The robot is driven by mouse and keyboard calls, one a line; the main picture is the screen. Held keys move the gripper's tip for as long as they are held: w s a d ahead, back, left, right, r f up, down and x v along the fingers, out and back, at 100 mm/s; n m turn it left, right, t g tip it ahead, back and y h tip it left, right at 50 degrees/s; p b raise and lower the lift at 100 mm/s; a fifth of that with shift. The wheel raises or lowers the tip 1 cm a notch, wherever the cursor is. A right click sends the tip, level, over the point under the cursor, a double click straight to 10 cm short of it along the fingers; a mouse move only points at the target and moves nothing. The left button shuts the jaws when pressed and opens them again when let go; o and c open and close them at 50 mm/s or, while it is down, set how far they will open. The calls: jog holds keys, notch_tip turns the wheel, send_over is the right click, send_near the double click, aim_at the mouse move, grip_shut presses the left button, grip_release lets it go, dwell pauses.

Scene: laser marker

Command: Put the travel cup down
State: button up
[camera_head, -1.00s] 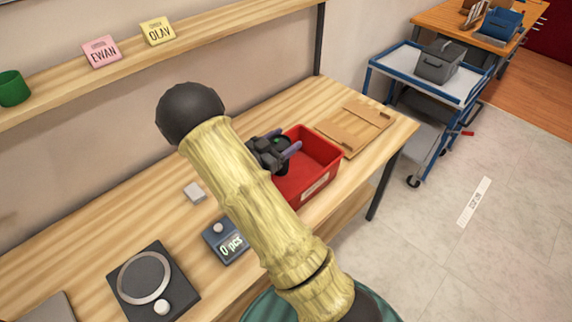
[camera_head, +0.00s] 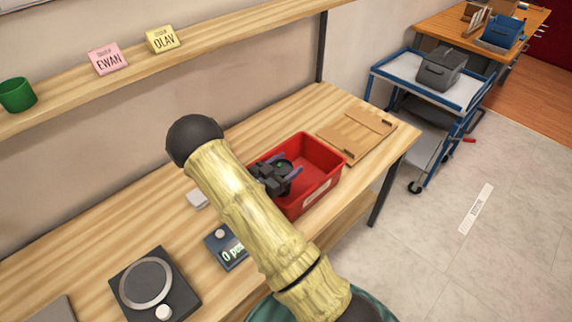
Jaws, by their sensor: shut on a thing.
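My gripper (camera_head: 288,174) is at the left part of the red bin (camera_head: 325,193) on the wooden bench, its two bluish fingers pointing right over the bin's inside. A dark round top with a small green spot shows between the fingers. It appears to be the travel cup (camera_head: 284,164), held in the shut gripper. Most of the cup is hidden by the gripper and the bin, and I cannot tell whether its base touches anything. My pale yellow arm crosses the middle of the view and hides part of the bench.
Wooden boards (camera_head: 356,134) lie right of the bin. A shelf (camera_head: 210,55) with a green cup (camera_head: 17,95) runs above.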

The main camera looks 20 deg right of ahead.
jog(key=shift+f+b, duration=0.3)
jog(key=shift+s+f, duration=0.1)
jog(key=shift+f, duration=0.2)
jog(key=o, duration=0.7)
jog(key=shift+s+a+f+b, duration=0.1)
jog(key=shift+f+b, duration=0.1)
jog(key=shift+b, duration=0.1)
jog(key=shift+r+p, duration=0.75)
jog(key=b+v, duration=0.2)
jog(key=v, duration=0.5)
jog(key=shift+a, duration=0.2)
